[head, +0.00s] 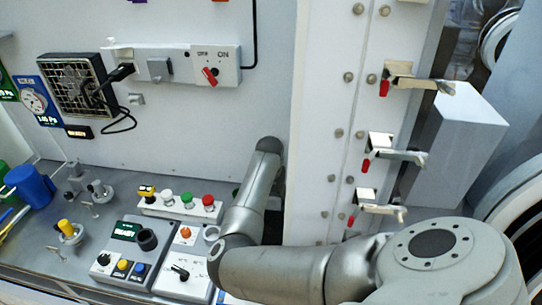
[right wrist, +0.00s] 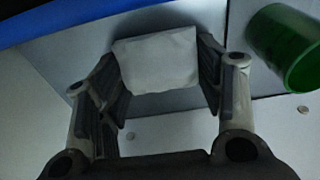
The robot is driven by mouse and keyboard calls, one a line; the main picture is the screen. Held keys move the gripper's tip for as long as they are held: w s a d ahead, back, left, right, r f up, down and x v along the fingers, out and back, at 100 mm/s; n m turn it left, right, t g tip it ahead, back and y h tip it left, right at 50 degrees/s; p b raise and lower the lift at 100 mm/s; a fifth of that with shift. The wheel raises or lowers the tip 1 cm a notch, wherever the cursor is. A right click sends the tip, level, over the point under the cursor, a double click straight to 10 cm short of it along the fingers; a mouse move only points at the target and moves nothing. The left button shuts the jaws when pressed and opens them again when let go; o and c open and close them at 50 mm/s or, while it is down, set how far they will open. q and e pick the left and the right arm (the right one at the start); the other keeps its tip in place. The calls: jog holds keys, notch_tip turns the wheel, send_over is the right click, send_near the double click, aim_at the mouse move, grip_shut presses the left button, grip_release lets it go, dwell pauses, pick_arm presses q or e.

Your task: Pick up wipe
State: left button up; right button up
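The wipe (right wrist: 158,62) is a white, roughly rectangular folded piece in the right wrist view. It lies between the fingertips of my right gripper (right wrist: 157,75), and its far edge reaches past them. The two dark fingers are spread wide, one at each side edge of the wipe. I cannot tell whether they press on it or only stand beside it. In the head view my right arm reaches up to the panel's edge, where its far end is hidden, and the wipe does not show. My left gripper is not in view.
A green cup-like container (right wrist: 285,48) stands right of the gripper in the right wrist view; a blue edge runs along the top. In the head view, a control box (head: 138,255) and a button strip (head: 178,207) sit left of my arm. Latches (head: 398,152) stick out at right.

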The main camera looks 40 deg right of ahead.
aim_at(271, 199)
jog(key=shift+r, duration=0.1)
jog(key=shift+r, duration=0.25)
notch_tip(271, 199, up, 9)
jog(key=shift+f+b, duration=0.2)
jog(key=shift+b, duration=0.95)
jog(key=shift+r, duration=0.4)
jog(key=shift+o, duration=0.3)
jog(key=shift+c, duration=1.2)
